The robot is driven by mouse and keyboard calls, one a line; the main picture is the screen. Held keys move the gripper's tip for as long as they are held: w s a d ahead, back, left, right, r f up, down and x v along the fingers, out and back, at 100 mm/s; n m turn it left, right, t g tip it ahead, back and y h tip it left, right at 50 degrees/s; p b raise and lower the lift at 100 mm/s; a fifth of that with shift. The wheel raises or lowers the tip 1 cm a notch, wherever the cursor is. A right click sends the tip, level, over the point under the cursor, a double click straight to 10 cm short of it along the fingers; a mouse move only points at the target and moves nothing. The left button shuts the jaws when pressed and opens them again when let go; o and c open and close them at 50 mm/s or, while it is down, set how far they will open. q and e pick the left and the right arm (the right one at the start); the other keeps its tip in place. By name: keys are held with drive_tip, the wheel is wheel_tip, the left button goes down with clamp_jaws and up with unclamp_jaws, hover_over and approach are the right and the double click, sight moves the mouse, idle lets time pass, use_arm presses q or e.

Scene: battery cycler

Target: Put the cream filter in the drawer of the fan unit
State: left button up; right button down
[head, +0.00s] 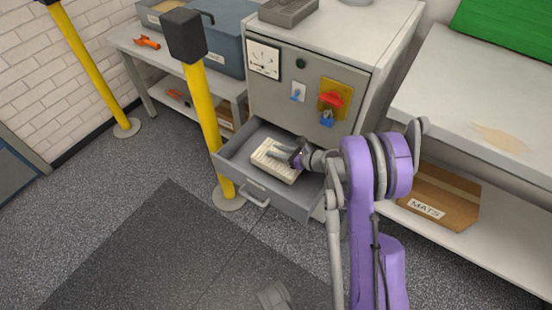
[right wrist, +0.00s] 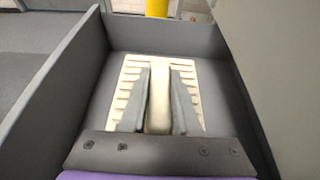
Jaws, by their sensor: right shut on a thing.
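The cream filter (head: 276,159) is a ribbed, cream block with a raised middle bar. It lies inside the open drawer (head: 258,184) of the grey fan unit (head: 283,101). My right gripper (head: 299,157) reaches into the drawer from the right and is shut on the filter. In the right wrist view, the two fingers (right wrist: 158,100) stand on either side of the filter's raised bar (right wrist: 159,85). The filter appears flat and low in the drawer (right wrist: 205,62); whether it touches the floor is hard to tell.
A yellow post (head: 207,125) stands close to the drawer's left side. A workbench (head: 470,100) with a cardboard box (head: 437,195) on its lower shelf is at the right. A shelf with a blue bin (head: 222,40) is at the back left. The floor in front is open.

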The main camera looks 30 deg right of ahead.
drive_tip(key=shift+f+b, duration=0.4)
drive_tip(key=shift+f, duration=1.2)
drive_tip(key=shift+f, duration=0.2)
drive_tip(key=c, duration=0.6)
unclamp_jaws()
drive_tip(key=shift+c, duration=0.2)
drive_tip(key=shift+r, duration=0.15)
drive_tip(key=shift+s+r, duration=0.1)
drive_tip(key=shift+r, duration=0.1)
drive_tip(key=p+v, duration=0.2)
drive_tip(key=v, duration=0.9)
drive_tip(key=shift+s+d, duration=0.2)
drive_tip(key=shift+s, duration=0.05)
